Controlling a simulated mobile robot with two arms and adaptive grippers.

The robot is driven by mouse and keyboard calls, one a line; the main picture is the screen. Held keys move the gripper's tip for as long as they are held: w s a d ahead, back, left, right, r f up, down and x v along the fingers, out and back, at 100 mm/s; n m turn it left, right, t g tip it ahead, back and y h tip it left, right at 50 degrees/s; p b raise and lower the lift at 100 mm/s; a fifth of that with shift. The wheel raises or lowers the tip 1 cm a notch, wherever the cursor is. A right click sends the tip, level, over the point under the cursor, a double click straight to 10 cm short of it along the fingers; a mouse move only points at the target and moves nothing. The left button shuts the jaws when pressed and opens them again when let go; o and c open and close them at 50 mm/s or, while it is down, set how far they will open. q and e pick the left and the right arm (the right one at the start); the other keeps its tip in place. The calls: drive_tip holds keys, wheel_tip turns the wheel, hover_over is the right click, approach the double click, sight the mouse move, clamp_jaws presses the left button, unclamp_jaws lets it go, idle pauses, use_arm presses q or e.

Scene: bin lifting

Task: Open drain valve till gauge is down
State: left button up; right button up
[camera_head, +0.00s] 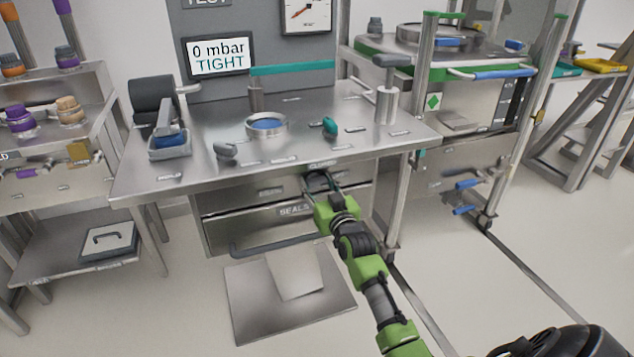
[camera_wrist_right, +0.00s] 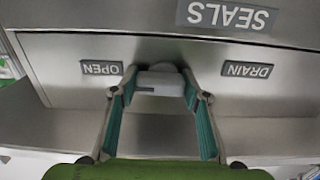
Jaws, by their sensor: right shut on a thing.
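My right gripper (camera_head: 318,184) reaches the front panel under the edge of the steel bench. In the right wrist view, which is upside down, its two teal-padded fingers close around the drain valve's grey handle (camera_wrist_right: 160,83). The handle sits between an OPEN label (camera_wrist_right: 101,68) and a DRAIN label (camera_wrist_right: 246,70). In the head view the gripper hides most of the valve. The round gauge (camera_head: 306,12) is at the top, cut by the frame edge, with a red needle. A display (camera_head: 219,55) beside it reads "0 mbar TIGHT". My left gripper is not in view.
A SEALS drawer (camera_head: 265,219) lies just below the valve panel. On the bench top (camera_head: 205,170) are a blue-centred ring (camera_head: 267,125), a teal knob (camera_head: 330,126) and a post with a grey handle (camera_head: 389,90). A metal plate (camera_head: 250,305) lies on the floor in front.

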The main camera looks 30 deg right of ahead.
drive_tip(key=o, duration=1.1)
drive_tip(key=v, duration=1.2)
